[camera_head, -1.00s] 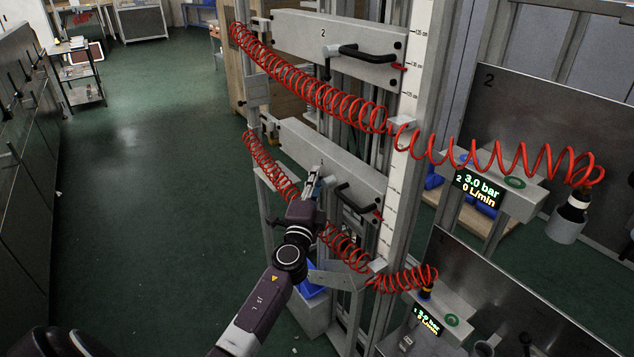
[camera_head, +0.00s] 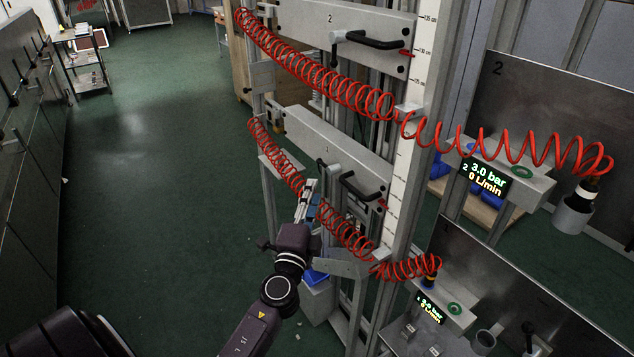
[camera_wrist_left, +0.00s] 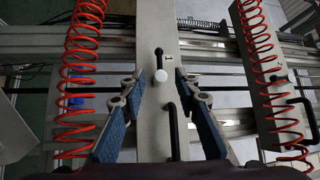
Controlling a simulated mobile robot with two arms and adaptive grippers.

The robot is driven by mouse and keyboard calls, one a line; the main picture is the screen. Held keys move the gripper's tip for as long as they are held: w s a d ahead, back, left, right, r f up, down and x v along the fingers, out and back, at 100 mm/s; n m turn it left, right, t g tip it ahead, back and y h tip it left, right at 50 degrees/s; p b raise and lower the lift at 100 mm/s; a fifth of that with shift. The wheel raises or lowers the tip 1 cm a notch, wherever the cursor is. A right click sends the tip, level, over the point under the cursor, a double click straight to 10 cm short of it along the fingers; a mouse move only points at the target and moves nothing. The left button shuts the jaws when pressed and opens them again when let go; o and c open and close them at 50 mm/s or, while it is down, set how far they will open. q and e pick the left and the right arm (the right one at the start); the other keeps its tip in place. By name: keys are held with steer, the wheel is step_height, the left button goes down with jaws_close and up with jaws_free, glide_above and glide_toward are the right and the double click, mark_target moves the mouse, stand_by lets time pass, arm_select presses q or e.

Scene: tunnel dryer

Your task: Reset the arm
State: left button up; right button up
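My left gripper (camera_head: 308,200) is in front of the frame, just below the lower grey panel marked 1 (camera_head: 322,146) in the head view. In the left wrist view its two blue-padded fingers (camera_wrist_left: 157,100) stand wide apart with nothing between them touching. Beyond them the panel (camera_wrist_left: 158,30) shows with a round white knob and a black handle (camera_wrist_left: 172,130). My right gripper is not in the head view; a dark piece of my own body shows at the bottom left.
Red coiled hoses (camera_head: 330,85) hang along the frame near my left arm, and one (camera_wrist_left: 78,75) shows beside the fingers. An upper panel marked 2 (camera_head: 345,20) sits above. Pressure displays (camera_head: 486,178) are at the right. The green floor (camera_head: 150,200) at the left is clear.

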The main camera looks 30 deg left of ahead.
arm_select(q)
steer(key=shift+v, duration=0.9)
steer(key=s+d+f+n+g+h, duration=0.1)
steer(key=d+f+g, duration=0.1)
steer(key=f, duration=0.8)
steer(key=s+d+f+n+g+h, duration=0.1)
steer(key=f+g+h, duration=0.1)
steer(key=f, duration=0.8)
steer(key=s+d+f+n+g+h, duration=0.15)
steer(key=s+f, duration=0.25)
steer(key=f, duration=0.4)
steer(key=s+d+f+g, duration=0.2)
steer(key=s+f, duration=0.2)
steer(key=f, duration=0.3)
steer(key=s+d+f+n+g, duration=0.15)
steer(key=s+f, duration=0.25)
steer(key=f, duration=0.4)
steer(key=s+d+f+n+g, duration=0.1)
steer(key=s+d+f+g, duration=0.1)
steer(key=s+f, duration=0.4)
steer(key=s+d+f+n+g+h, duration=0.1)
steer(key=s+f, duration=0.5)
steer(key=s, duration=1.1)
steer(key=s+d+f+n+g+h, duration=0.1)
steer(key=s+d+f+n+g, duration=0.2)
steer(key=s, duration=0.9)
step_height(320, 180, down, 4)
steer(key=shift+s+r+g, duration=0.2)
steer(key=shift+r+g, duration=0.05)
steer(key=shift+g, duration=0.95)
